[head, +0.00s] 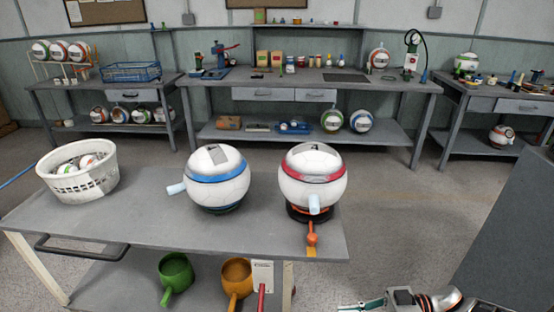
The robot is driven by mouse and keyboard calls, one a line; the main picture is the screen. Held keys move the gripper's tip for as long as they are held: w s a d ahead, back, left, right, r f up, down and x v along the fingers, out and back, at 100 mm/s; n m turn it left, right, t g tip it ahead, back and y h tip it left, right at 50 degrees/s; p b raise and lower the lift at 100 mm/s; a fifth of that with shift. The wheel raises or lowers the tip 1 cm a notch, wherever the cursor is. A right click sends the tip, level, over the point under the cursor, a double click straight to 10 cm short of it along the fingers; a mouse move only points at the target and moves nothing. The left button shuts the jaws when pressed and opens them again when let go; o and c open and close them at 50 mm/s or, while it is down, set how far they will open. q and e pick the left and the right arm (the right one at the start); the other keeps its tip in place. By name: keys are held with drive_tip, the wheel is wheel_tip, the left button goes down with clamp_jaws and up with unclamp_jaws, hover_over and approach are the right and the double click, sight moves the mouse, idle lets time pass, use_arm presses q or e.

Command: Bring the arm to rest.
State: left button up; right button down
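My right arm (435,302) shows at the bottom right edge of the head view, pointing left, apart from the grey table. Its gripper (358,306) is cut off by the lower edge, so I cannot tell whether it is open or shut. My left gripper is out of view. On the table (120,219) stand a white ball with a blue band (217,181) and a white ball with a red band (313,178). The red-banded ball sits on a black base with an orange lever (312,237) at its front. Each ball has a pale blue spout-like peg.
A white basket (77,185) with balls stands on the table's left. Green (175,271) and orange (237,276) pots are on the lower shelf. Workbenches (305,86) line the back wall. A dark grey panel (505,235) stands at right. Open floor (390,225) lies between it and the table.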

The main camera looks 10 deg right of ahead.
drive_tip(key=a+m+t+h+p, duration=0.2)
drive_tip(key=a+m+t+h, duration=0.25)
drive_tip(key=a+t, duration=0.5)
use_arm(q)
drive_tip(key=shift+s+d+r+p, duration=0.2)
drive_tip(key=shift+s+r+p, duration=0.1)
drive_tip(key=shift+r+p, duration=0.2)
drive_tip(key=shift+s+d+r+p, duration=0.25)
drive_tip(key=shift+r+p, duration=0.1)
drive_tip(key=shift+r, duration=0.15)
use_arm(e)
drive_tip(key=s+d+f+m+g+h, duration=0.3)
drive_tip(key=s+f+h, duration=0.4)
drive_tip(key=s+h, duration=0.2)
drive_tip(key=shift+s+d+f+m, duration=0.15)
drive_tip(key=shift+s+m, duration=0.2)
drive_tip(key=shift+s, duration=0.25)
